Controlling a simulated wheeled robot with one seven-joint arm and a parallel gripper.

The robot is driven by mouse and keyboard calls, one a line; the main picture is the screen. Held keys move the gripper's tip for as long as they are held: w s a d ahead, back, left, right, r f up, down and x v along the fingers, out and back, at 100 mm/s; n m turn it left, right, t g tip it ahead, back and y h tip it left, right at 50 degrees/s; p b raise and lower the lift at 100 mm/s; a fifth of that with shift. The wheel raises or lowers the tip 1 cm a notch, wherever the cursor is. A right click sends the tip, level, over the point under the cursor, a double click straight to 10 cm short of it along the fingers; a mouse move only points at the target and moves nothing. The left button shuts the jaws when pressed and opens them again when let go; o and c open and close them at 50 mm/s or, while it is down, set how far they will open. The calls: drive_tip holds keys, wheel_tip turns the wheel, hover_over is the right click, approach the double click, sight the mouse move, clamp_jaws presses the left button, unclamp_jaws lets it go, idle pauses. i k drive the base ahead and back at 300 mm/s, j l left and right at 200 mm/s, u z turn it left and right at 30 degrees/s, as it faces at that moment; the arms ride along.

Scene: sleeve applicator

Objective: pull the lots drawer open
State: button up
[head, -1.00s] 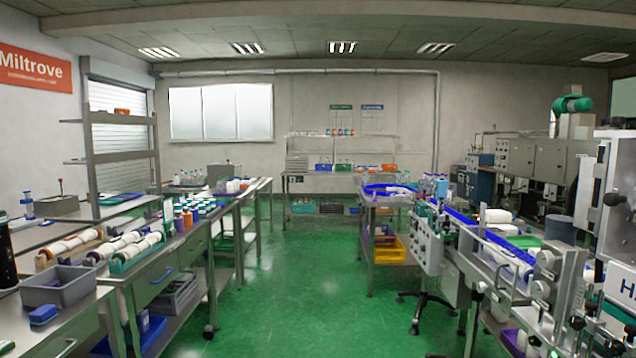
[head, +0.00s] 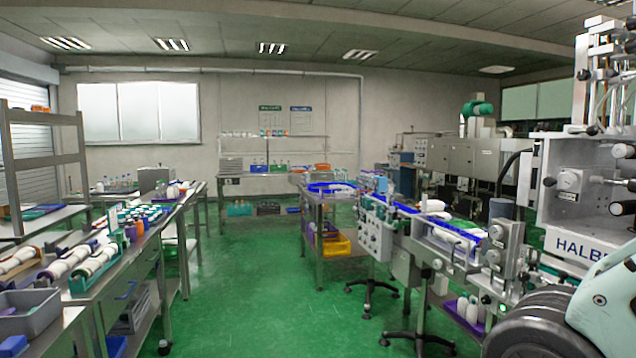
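The left-hand steel workbench has a drawer front (head: 118,303) with a blue handle (head: 126,291) below its top, and it looks shut. I cannot read any label on it, so I cannot tell whether it is the lots drawer. My gripper is not in view. A white and teal rounded part (head: 606,305) with a dark ribbed part (head: 540,328) shows at the bottom right; it may be part of my arm.
A grey bin (head: 28,308) and trays of white rolls (head: 95,262) are on the left benches. The green floor (head: 250,290) is clear down the middle. A wheeled stand base (head: 415,340) and the labelling machine (head: 580,205) stand on the right.

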sight(297, 180)
drive_tip(key=u, duration=0.3)
drive_tip(key=i+u, duration=0.3)
drive_tip(key=i, duration=0.45)
drive_tip(key=i+z, duration=0.1)
drive_tip(key=i, duration=3.95)
drive_tip(key=i+u, duration=0.1)
drive_tip(key=i, duration=0.9)
drive_tip(key=i+l+u, duration=0.1)
drive_tip(key=i, duration=0.9)
drive_tip(key=i+z, duration=0.1)
drive_tip(key=i, duration=0.95)
drive_tip(key=i+j, duration=0.25)
drive_tip(key=i, duration=0.75)
drive_tip(key=i+l, duration=0.15)
drive_tip(key=i, duration=0.85)
drive_tip(key=i+l+z, duration=0.1)
drive_tip(key=i, duration=0.9)
drive_tip(key=i+z, duration=0.25)
drive_tip(key=i, duration=0.35)
drive_tip(key=i+j+z, duration=0.1)
drive_tip(key=i+z, duration=0.15)
drive_tip(key=i, duration=0.35)
drive_tip(key=i+j+z, duration=0.25)
drive_tip(key=i, duration=0.35)
